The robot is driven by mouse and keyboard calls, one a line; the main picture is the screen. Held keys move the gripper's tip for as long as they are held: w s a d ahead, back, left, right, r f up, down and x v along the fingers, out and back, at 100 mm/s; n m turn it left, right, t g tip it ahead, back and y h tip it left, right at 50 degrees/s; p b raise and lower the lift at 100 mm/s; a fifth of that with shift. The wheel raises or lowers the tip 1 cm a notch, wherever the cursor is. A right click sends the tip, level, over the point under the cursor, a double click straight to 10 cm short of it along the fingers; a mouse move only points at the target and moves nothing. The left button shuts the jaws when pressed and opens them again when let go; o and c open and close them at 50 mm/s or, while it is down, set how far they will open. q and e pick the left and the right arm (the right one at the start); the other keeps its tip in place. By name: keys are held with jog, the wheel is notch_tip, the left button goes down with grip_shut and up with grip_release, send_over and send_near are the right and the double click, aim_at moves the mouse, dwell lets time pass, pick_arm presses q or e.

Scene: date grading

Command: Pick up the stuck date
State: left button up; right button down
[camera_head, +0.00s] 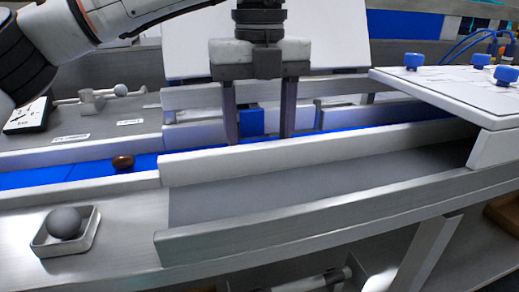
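A small dark brown date (122,163) lies on the blue conveyor belt (60,174), left of centre, close to the belt's near side wall. My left gripper (259,138) points straight down over the belt, to the right of the date. The fingertips are partly hidden behind the near white side wall. My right gripper is not in view.
Metal rails (300,160) line the belt. A grey chute (320,185) lies in front. A white cover with blue knobs (450,90) overhangs the right side.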

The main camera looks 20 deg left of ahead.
pick_arm(q)
jog(key=shift+f, duration=0.1)
jog(key=c, duration=0.8)
jog(key=shift+c, duration=0.2)
